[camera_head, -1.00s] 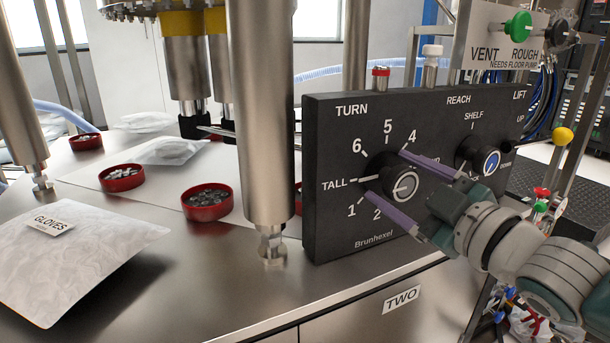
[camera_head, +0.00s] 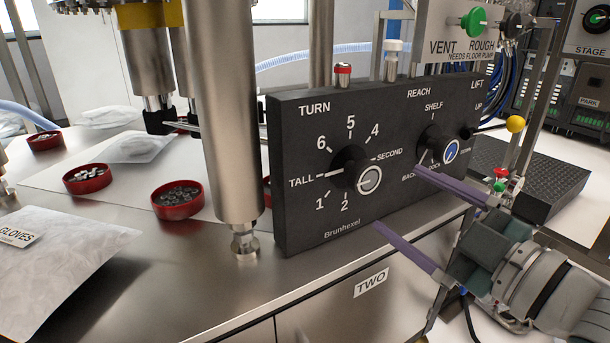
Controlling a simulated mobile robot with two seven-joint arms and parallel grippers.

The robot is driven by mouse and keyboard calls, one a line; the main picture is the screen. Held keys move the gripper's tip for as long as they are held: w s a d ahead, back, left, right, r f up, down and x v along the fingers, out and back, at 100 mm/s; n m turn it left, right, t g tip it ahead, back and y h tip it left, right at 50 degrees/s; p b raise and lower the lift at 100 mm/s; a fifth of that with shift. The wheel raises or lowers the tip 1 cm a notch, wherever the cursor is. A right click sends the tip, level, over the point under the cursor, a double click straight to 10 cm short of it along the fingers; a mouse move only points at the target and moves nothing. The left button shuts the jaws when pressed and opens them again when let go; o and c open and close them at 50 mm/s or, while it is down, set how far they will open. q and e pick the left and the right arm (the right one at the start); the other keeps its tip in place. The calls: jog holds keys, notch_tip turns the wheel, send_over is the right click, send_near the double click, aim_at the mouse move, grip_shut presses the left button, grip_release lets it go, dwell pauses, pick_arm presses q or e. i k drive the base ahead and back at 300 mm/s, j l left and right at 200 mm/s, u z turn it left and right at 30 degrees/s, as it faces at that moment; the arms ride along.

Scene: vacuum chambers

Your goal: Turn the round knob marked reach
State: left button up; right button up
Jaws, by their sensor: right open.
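The reach knob (camera_head: 450,150) is a round black knob with a blue disc on its face. It sits on the right half of the dark upright panel (camera_head: 305,222), under the word REACH and the SHELF mark. Some marks around it, at its lower left, are partly covered. My right gripper (camera_head: 397,197) is open with two purple fingers and nothing between them. Its upper fingertip shows just below and left of the reach knob; whether it touches the panel I cannot tell. The turn knob (camera_head: 370,179), with a grey disc, is left of the gripper. My left gripper is out of view.
Red dishes (camera_head: 178,200) and a gloves packet (camera_head: 60,260) lie on the steel bench.

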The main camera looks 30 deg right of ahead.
aim_at(431, 143)
jog(key=z, duration=1.3)
